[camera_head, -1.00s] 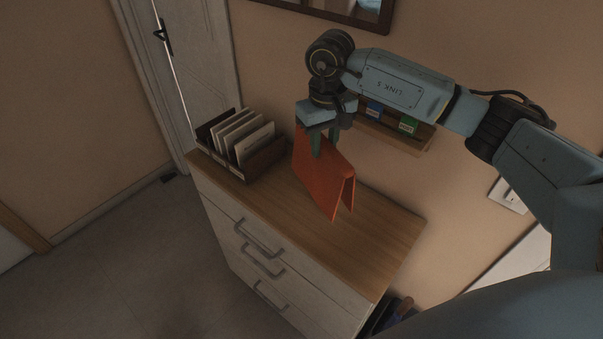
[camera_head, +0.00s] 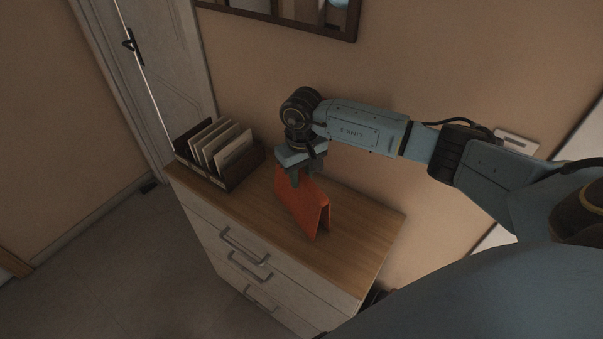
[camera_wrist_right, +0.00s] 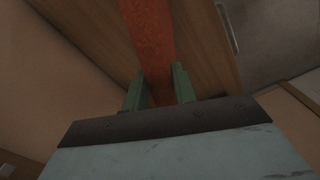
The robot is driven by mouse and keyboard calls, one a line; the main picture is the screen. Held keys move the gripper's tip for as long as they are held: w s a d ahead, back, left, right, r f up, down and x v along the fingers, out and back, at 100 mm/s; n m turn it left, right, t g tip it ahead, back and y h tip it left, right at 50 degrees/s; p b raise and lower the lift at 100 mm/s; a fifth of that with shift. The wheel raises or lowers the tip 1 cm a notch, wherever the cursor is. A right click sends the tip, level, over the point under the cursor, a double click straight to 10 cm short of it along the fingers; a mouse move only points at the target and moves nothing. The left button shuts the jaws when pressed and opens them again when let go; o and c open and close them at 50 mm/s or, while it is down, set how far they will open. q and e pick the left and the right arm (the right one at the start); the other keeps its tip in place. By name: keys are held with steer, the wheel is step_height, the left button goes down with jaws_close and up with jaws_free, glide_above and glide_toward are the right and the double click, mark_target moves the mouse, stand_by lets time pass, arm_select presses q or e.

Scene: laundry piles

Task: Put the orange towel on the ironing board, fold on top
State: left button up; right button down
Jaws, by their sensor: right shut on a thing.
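The orange towel (camera_head: 303,207) hangs folded, its fold on top and its two sides draping down, over the wooden top of a white chest of drawers. My right gripper (camera_head: 302,180) is shut on the towel's folded upper edge. In the right wrist view the orange cloth (camera_wrist_right: 150,45) runs between the green fingers of that gripper (camera_wrist_right: 159,82). I cannot tell whether the towel's lower edge touches the wooden top. The ironing board is not in view. My left gripper is not in view.
The chest of drawers (camera_head: 366,247) stands against the wall, with bare top to the towel's right. A dark wooden box of files (camera_head: 247,166) stands on its left end. A white door (camera_head: 165,60) is at the back left. Open grey floor (camera_head: 110,260) lies at the left.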

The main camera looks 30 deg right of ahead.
steer(key=c, duration=1.6)
jaws_free()
steer(key=shift+f, duration=0.15)
steer(key=o, duration=0.5)
